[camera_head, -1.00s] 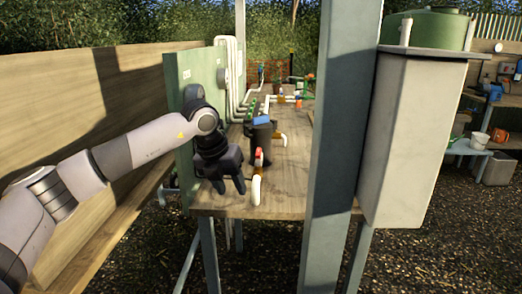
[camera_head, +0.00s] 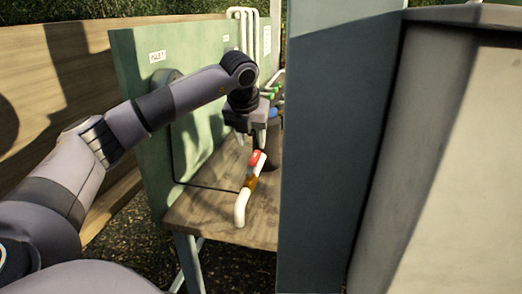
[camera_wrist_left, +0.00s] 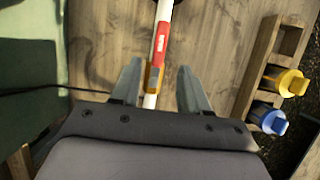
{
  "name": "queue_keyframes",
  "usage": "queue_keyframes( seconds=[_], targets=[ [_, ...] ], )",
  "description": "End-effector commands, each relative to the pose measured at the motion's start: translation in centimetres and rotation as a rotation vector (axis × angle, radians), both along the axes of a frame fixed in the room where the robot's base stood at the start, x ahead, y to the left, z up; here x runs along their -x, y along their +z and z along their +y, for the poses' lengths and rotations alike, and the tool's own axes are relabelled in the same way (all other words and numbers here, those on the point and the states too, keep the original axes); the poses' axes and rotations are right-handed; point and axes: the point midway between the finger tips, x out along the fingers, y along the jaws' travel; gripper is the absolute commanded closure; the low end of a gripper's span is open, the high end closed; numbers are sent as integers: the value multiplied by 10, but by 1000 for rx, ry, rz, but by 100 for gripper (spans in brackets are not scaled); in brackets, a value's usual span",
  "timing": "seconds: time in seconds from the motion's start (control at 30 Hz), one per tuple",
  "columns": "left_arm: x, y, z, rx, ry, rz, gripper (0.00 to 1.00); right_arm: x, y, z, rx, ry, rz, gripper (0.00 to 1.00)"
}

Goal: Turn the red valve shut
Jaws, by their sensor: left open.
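The red valve handle (camera_head: 257,158) sits on a brass valve body (camera_head: 251,182) in a white pipe (camera_head: 241,207) that bends at its near end. My left gripper (camera_head: 250,139) points down just behind and above the handle, open and empty. In the left wrist view, its fingertips (camera_wrist_left: 159,66) lie on either side of the pipe line. The brass body (camera_wrist_left: 154,78) shows between them, and the red handle (camera_wrist_left: 160,43) lies along the pipe just beyond. I cannot tell the height gap exactly. My right gripper is not in view.
A green panel (camera_head: 150,110) with an INLET label stands left of the wooden bench (camera_head: 205,218). A grey-green post (camera_head: 325,150) blocks the right side. A wooden rack (camera_wrist_left: 262,62) holds a yellow-capped (camera_wrist_left: 290,82) and a blue-capped container (camera_wrist_left: 268,118).

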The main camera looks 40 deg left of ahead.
Motion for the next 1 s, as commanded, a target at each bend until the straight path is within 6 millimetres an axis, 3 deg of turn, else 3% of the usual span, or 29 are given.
queue_keyframes(
  seconds=[0.4, 0.77, 0.9, 1.0],
  targets=[
    [-19, -54, 10, 1, -1, 4, 55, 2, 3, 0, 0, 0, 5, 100],
    [-21, -61, 11, 0, -2, 1, 55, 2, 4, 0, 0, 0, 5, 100],
    [-21, -61, 11, 0, -2, 2, 98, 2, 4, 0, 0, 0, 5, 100],
    [-21, -60, 11, 0, -2, 2, 100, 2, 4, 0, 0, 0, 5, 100]
  ],
)
